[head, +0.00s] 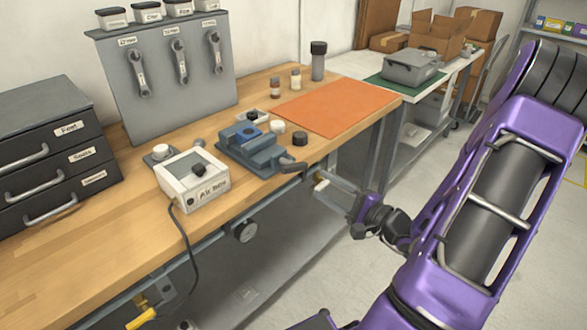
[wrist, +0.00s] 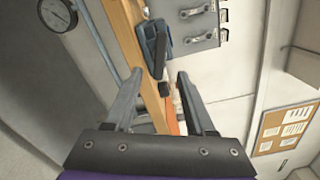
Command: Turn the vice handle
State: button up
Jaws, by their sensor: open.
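The blue-grey vice (head: 250,150) sits at the front edge of the wooden workbench. Its dark handle (head: 293,166) sticks out past the bench edge towards my gripper. My gripper (head: 319,181) is open and empty, with its fingertips just right of and slightly below the handle's end in the head view. In the wrist view the vice (wrist: 147,32) is ahead, and the dark handle (wrist: 159,55) appears between the two open fingertips (wrist: 160,76). I cannot tell the remaining depth between handle and fingers; no contact is visible.
A white control box (head: 195,180) with a cable stands left of the vice. An orange mat (head: 335,105) lies to the right. A pressure gauge (head: 245,231) hangs below the bench edge. The floor in front is clear.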

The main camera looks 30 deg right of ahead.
aim_at(296, 170)
jog(key=x, duration=1)
jog(key=shift+w+a, duration=0.15)
jog(key=shift+w, duration=0.25)
grip_shut()
